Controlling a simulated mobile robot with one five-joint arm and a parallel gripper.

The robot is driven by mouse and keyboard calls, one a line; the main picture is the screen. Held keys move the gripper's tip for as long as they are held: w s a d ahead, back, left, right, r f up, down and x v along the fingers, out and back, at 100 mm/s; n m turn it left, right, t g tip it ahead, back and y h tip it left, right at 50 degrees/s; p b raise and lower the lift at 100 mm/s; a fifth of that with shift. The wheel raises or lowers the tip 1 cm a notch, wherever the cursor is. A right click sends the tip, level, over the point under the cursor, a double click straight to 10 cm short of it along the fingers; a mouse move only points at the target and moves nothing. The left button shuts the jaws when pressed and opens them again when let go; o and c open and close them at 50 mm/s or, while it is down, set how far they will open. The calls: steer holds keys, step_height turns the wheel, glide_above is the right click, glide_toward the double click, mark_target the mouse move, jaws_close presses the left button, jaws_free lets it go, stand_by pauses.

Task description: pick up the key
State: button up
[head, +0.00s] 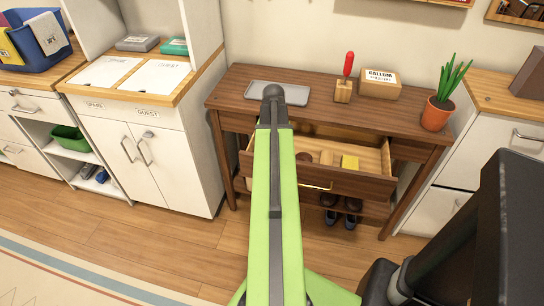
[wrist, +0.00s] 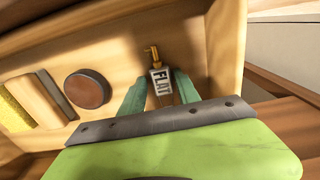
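The key (wrist: 153,54) is brass and lies in the open wooden drawer (wrist: 190,45), with a tag (wrist: 161,80) reading "FLAT" attached. My gripper (wrist: 158,76) has two teal fingers, one on each side of the tag, and they look apart with the tag between them. The key's brass part shows just beyond the fingertips. I cannot tell whether either finger touches the tag. In the head view my green arm reaches over the drawer (head: 330,183) and hides the key and the fingers.
The drawer walls are close by. On the desk (head: 320,108) are a grey tray (head: 293,95) and a plant pot (head: 436,114).

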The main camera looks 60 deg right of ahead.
jaws_close()
step_height(320, 180, up, 10)
steer(key=p, duration=1)
steer(key=shift+r, duration=0.15)
